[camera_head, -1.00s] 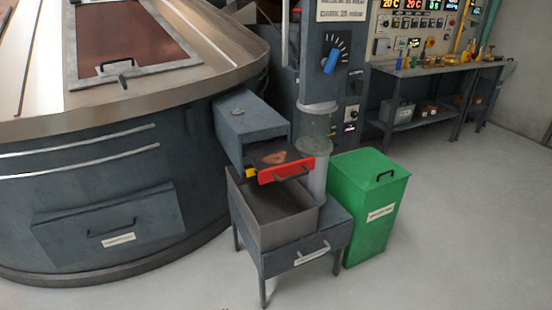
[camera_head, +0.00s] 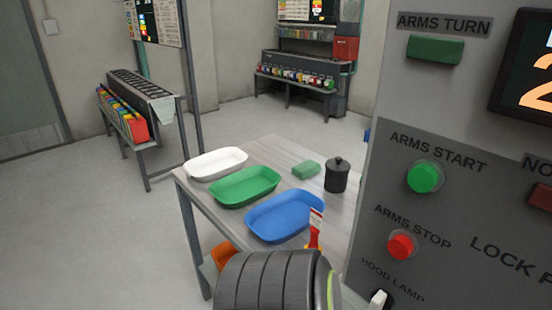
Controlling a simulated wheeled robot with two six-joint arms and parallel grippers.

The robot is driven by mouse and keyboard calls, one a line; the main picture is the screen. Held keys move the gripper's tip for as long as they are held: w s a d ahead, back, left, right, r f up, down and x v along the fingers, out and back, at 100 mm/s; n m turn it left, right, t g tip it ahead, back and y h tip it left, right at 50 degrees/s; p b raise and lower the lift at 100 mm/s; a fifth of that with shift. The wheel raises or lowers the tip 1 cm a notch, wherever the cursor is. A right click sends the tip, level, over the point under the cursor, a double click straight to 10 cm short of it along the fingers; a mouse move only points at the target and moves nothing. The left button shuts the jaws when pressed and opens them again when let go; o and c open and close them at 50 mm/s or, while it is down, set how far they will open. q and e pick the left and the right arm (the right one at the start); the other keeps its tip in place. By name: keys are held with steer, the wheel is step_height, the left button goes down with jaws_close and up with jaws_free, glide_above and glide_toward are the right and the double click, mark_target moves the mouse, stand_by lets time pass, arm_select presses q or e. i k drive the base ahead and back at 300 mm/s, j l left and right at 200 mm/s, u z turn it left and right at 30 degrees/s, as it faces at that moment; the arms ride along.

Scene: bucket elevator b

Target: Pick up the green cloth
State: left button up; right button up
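A small folded green piece (camera_head: 306,170), which looks like the green cloth, lies flat on the grey table (camera_head: 284,150) in the head view. It lies just left of a black lidded jar (camera_head: 337,175) and apart from it. A green tray (camera_head: 245,186) stands to its left and a blue tray (camera_head: 285,216) nearer, below it in the picture. Nothing covers the green piece. Neither of my grippers is in view.
A white tray (camera_head: 217,163) stands at the table's left end. A red and white object (camera_head: 315,230) shows by the blue tray. A large dark ribbed cylinder (camera_head: 272,282) blocks the near side. A control panel (camera_head: 450,220) fills the right. Open floor lies left.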

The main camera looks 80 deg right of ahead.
mark_target(305, 170)
steer(key=z, duration=2.9)
steer(key=i+j, duration=0.1)
steer(key=j, duration=0.4)
steer(key=i+z, duration=0.05)
